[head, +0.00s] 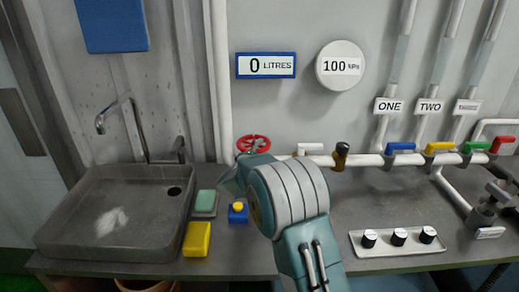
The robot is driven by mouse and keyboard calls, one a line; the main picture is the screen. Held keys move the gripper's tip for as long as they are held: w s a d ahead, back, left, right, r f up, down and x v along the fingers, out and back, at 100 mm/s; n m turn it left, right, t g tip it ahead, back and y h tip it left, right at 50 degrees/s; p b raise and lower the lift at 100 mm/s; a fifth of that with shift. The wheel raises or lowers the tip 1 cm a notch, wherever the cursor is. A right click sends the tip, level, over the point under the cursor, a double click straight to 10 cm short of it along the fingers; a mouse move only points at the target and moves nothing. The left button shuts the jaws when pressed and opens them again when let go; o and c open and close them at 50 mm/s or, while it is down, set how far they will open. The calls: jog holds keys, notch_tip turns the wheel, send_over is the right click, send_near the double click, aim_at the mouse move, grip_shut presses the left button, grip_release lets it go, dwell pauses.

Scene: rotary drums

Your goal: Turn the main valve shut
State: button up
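A red handwheel valve (253,143) sits at the left end of the white pipe along the back wall; it looks like the main valve, though no label on it shows. My teal and white arm reaches up the middle of the head view. My gripper (237,178) is just below the handwheel in the picture, mostly hidden behind my wrist. I cannot tell whether it touches the wheel, and its fingers are not clear. The round gauge (340,66) reads 100 kPa, and the blue-framed display (266,65) reads 0 LITRES.
Left is a grey sink (115,222) with a tap (117,115). A green soap block (206,201), yellow sponge (197,239) and blue-yellow button (238,212) lie near my arm. Right are blue (400,146), yellow (439,146), green and red valve handles, and a knob panel (398,241).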

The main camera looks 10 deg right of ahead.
jog(key=shift+r, duration=0.15)
jog(key=shift+s+a, duration=0.2)
jog(key=v, duration=1.1)
jog(key=shift+s, duration=0.2)
jog(key=shift+a, duration=0.1)
